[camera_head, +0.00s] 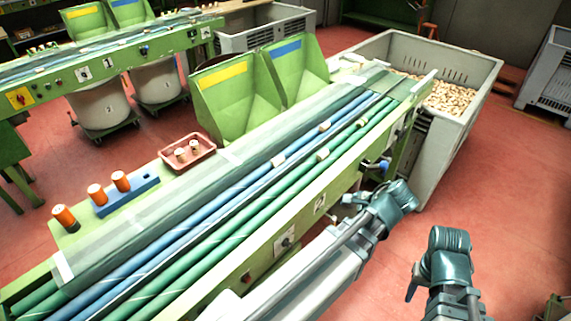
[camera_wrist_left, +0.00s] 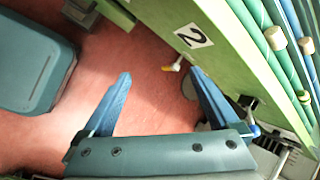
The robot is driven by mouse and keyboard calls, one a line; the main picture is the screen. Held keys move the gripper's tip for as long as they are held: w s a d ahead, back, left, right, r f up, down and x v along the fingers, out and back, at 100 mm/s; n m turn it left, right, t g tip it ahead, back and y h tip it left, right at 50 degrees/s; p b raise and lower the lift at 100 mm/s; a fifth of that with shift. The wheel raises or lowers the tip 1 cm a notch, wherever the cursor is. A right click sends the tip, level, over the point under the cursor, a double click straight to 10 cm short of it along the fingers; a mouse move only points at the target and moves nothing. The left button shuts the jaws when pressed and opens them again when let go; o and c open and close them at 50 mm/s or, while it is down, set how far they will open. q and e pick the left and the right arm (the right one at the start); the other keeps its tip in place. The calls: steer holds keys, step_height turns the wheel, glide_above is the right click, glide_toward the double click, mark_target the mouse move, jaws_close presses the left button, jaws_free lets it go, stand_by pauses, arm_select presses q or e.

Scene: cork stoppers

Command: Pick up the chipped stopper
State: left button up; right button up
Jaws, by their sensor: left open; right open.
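Several pale cork stoppers lie on the blue and green rollers of the sorting machine; one stopper (camera_head: 278,160) is on the blue rollers and another (camera_head: 323,154) on the green. Which is chipped I cannot tell at this size. My left gripper (camera_head: 376,166) is beside the machine's front side, apart from the stoppers. In the left wrist view my left gripper (camera_wrist_left: 160,74) is open and empty over the red floor, with stoppers (camera_wrist_left: 275,38) on rollers at the right. My right gripper (camera_head: 412,288) hangs low at the right, away from the machine, open.
A reddish tray (camera_head: 207,145) with stoppers and a blue block (camera_head: 140,188) with orange-topped pieces stand on the machine's far side. Green chutes (camera_head: 225,105) rise behind. A grey crate (camera_head: 482,68) full of corks is at the far end. Red floor lies free at right.

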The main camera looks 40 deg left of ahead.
arm_select(q)
steer(key=w+a+m+y+b, duration=0.1)
steer(key=a, duration=0.2)
steer(key=w+a+m+y+b, duration=0.1)
steer(key=w+a+m, duration=0.1)
steer(key=a, duration=0.2)
steer(key=w+a+r+m+y+b, duration=0.1)
steer(key=a+m+y, duration=0.1)
steer(key=a, duration=0.1)
steer(key=shift+w+a+t, duration=0.25)
steer(key=shift+w+t, duration=0.05)
steer(key=shift+w, duration=0.05)
steer(key=m+y+b, duration=0.2)
steer(key=m+y, duration=0.1)
steer(key=m, duration=0.2)
glide_toward(280, 160)
steer(key=b+x, duration=0.3)
steer(key=shift+w+d, duration=0.1)
steer(key=shift+w, duration=0.05)
steer(key=shift+a+f+b, duration=0.15)
steer(key=shift+a+b, duration=0.2)
steer(key=shift+a, duration=0.2)
steer(key=shift+a+f+b, duration=0.3)
steer(key=shift+a, duration=0.15)
steer(key=b+x, duration=0.1)
steer(key=x, duration=0.3)
steer(key=shift+f+b, duration=0.1)
steer(key=shift+b, duration=0.2)
steer(key=c, duration=1.4)
